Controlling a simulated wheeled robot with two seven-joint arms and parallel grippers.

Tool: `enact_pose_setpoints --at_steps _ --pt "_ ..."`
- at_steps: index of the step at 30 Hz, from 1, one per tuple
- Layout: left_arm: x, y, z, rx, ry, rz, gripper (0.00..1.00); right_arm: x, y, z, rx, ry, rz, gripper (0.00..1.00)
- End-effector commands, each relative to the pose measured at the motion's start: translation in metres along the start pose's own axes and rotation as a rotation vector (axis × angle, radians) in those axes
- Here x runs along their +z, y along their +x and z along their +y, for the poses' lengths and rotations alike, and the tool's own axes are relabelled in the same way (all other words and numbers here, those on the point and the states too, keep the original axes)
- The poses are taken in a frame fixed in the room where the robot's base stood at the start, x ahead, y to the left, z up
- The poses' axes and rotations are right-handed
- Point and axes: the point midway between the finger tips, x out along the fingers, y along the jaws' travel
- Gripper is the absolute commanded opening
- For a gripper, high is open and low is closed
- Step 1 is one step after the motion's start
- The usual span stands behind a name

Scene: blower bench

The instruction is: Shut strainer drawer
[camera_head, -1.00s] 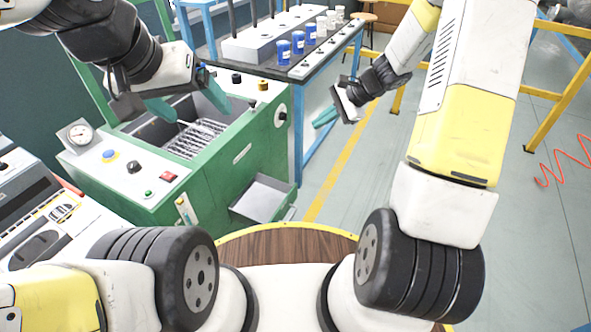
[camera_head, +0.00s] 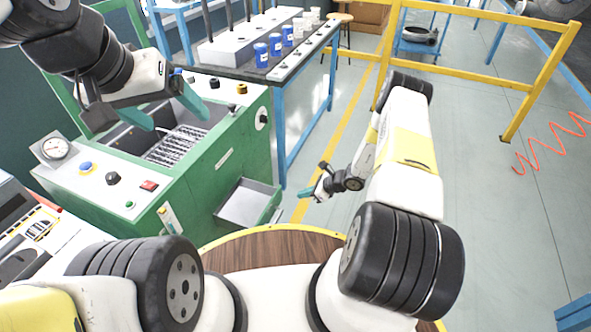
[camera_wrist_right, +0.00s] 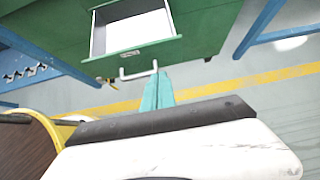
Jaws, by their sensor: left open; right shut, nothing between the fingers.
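The strainer drawer (camera_head: 247,203) is pulled out from the lower front of the green machine (camera_head: 210,165). It looks like an open tray with a pale inside. The right wrist view shows the drawer (camera_wrist_right: 135,48) from the front, with a white bar handle (camera_wrist_right: 139,73) on its face. My right gripper (camera_head: 309,193) is shut and empty, a little right of the drawer in the head view. In the wrist view its teal fingertips (camera_wrist_right: 155,80) are close to the handle's right end; contact cannot be told. My left gripper (camera_head: 172,112) is open over the machine's upper basin.
A wire rack (camera_head: 178,145) lies in the machine's basin. A bench with blue cups (camera_head: 262,55) stands behind. A round wooden table (camera_head: 265,250) is in front of me. Yellow rails (camera_head: 480,72) stand to the right.

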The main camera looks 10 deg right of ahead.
Motion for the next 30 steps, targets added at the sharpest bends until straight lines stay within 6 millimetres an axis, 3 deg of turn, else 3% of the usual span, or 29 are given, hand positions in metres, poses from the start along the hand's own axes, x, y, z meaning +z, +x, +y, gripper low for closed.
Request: enact_pose_setpoints --at_steps 10,12,19,30 --pt "0.000 0.000 0.000 0.000 0.000 0.000 0.83 0.001 0.076 0.002 0.004 -0.006 0.000 0.00" --pt "0.000 0.000 0.000 0.000 0.000 0.000 0.83 0.011 0.083 0.001 0.003 -0.005 -0.001 0.00" --pt "0.000 0.000 0.000 0.000 0.000 0.000 0.83 0.026 0.098 0.001 0.002 -0.004 0.000 0.00" --pt "0.000 0.000 0.000 0.000 0.000 0.000 0.83 0.028 0.100 0.000 0.001 -0.002 0.000 0.00"
